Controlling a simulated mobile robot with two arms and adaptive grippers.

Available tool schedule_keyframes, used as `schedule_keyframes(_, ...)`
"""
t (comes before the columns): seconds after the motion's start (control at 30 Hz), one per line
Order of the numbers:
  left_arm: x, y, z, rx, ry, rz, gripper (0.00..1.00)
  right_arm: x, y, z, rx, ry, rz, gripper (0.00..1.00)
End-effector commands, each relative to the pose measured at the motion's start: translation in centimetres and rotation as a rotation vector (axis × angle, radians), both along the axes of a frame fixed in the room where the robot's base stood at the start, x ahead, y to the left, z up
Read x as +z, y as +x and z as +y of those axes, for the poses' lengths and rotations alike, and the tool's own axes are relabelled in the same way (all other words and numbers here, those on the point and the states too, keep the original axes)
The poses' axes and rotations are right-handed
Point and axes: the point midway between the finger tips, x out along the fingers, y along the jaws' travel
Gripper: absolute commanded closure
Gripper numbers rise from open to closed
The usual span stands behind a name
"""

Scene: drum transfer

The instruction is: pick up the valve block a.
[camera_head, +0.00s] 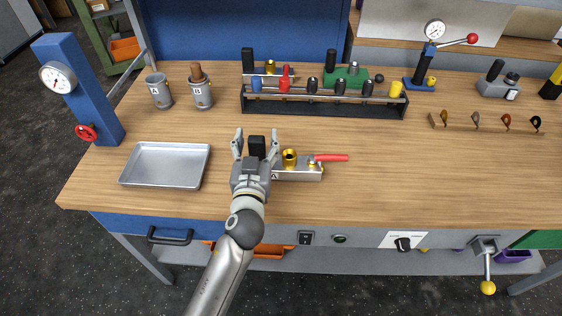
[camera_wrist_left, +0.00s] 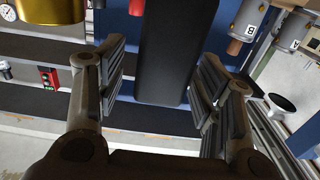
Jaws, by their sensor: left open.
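Valve block A (camera_head: 298,174) is a silver block lettered A on the wooden bench. It has a brass fitting (camera_head: 289,158), a red lever (camera_head: 331,158) and a black upright handle (camera_head: 257,145) at its left end. My left gripper (camera_head: 255,143) is open, with one finger on each side of the black handle. In the left wrist view the handle (camera_wrist_left: 168,50) stands between the open fingers, with gaps on both sides. The brass fitting (camera_wrist_left: 50,8) shows at upper left there. The left end of the block is hidden behind my gripper. My right gripper is not in view.
An empty metal tray (camera_head: 165,183) lies left of my gripper. Behind are cups A (camera_head: 158,92) and B (camera_head: 201,94) and a black rack (camera_head: 325,106) of several coloured parts. A blue gauge post (camera_head: 79,90) stands at left. The bench right of the block is clear.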

Motion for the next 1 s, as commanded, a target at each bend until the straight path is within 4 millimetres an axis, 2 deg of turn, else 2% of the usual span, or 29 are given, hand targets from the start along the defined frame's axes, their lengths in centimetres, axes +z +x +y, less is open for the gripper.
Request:
schedule_keyframes(0.2,-0.05,0.06,0.02,0.0,0.0,0.0,0.39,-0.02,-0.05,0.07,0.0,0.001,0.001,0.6)
schedule_keyframes(0.23,-0.05,0.06,0.02,0.0,0.0,0.001,0.42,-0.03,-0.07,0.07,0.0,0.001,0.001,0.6)
schedule_keyframes(0.7,-0.03,0.04,0.01,0.0,0.0,0.0,1.0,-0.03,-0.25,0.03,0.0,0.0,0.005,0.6)
schedule_keyframes(1.0,0.37,0.07,-0.06,-0.002,-0.004,-0.007,1.0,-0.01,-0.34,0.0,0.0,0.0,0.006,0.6)
